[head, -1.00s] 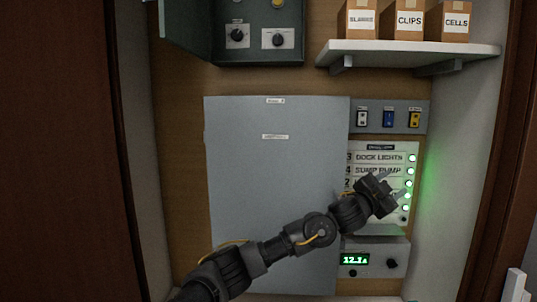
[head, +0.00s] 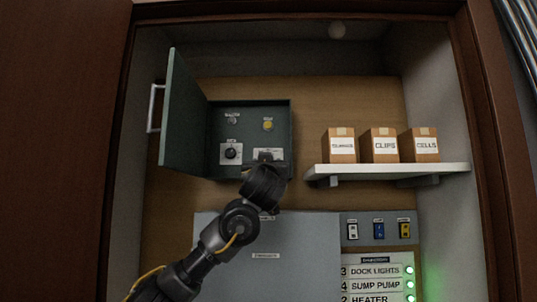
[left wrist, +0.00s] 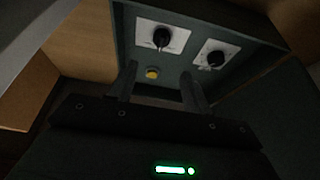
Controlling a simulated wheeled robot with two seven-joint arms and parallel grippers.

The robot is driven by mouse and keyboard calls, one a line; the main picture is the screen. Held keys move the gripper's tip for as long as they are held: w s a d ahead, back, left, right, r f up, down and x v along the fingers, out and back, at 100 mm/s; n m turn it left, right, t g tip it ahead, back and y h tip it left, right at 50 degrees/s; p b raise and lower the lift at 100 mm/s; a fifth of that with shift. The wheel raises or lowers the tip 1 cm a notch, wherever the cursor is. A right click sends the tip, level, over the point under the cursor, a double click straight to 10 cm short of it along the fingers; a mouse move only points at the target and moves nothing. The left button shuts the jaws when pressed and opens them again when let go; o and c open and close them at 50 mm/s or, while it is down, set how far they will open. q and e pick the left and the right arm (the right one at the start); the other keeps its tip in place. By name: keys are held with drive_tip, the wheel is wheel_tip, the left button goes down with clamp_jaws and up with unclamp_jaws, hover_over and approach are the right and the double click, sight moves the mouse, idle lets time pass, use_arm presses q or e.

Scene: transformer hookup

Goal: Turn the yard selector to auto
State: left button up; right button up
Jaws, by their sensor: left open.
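An open green control box (head: 282,130) hangs on the back wall, with two black rotary knobs on white plates. The left knob (head: 231,152) is clear in the head view. The right knob is hidden there behind my left gripper (head: 267,158), which is raised in front of the box's lower right. The left wrist view looks upside down and shows both knobs, the right one (left wrist: 162,37) and the left one (left wrist: 215,58), beyond my open, empty fingers (left wrist: 160,88). The fingers appear apart from both knobs. I cannot read which plate names the yard selector.
A yellow button (head: 268,125) sits above the right knob. The box's door (head: 182,115) stands open to the left. A white shelf (head: 390,172) with boxes juts out at right. A grey panel (head: 225,245) and coloured switches (head: 378,229) lie below.

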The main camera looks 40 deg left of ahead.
use_arm(q)
drive_tip(key=p+x, duration=0.6)
drive_tip(key=x, duration=0.4)
drive_tip(key=shift+r+p, duration=0.1)
drive_tip(key=shift+p, duration=0.25)
drive_tip(key=shift+c, duration=0.4)
